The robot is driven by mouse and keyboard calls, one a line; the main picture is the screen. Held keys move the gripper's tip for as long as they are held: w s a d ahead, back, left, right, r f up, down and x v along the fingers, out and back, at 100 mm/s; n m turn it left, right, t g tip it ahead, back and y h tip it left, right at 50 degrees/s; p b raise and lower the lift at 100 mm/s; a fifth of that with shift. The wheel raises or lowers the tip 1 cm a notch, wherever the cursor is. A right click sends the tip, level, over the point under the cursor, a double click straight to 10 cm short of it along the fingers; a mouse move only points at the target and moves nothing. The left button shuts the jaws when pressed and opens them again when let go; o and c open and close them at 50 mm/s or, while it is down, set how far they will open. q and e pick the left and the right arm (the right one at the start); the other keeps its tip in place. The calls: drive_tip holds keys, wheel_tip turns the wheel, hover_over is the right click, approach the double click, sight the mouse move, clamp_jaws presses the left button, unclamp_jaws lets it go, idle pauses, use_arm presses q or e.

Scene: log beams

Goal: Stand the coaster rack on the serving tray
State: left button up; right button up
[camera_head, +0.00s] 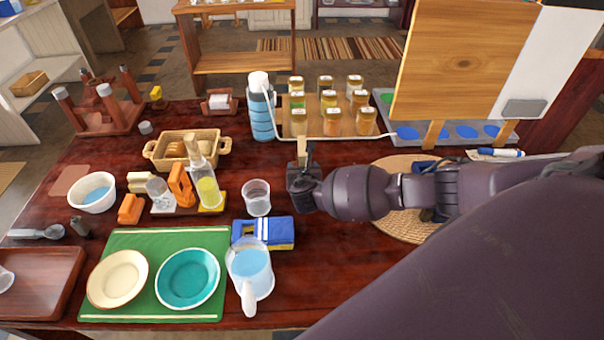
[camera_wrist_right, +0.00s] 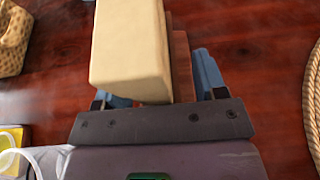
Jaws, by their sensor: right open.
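The block's top also shows in the head view (camera_head: 303,150); the gripper hides the rest. I cannot tell whether this is the coaster rack. A small reddish-brown holder with white pieces (camera_head: 218,103) stands at the back edge. A brown wooden tray (camera_head: 45,285), likely the serving tray, lies front left. My left gripper is not in view.
A green mat (camera_head: 150,240) with two plates, a water pitcher (camera_head: 248,270), a blue box (camera_head: 268,233) and a glass (camera_head: 257,197) are left of the gripper. A jar board (camera_head: 345,127) and blue bottle (camera_head: 261,108) stand behind. A woven mat (camera_head: 398,228) lies right.

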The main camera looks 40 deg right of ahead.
clamp_jaws()
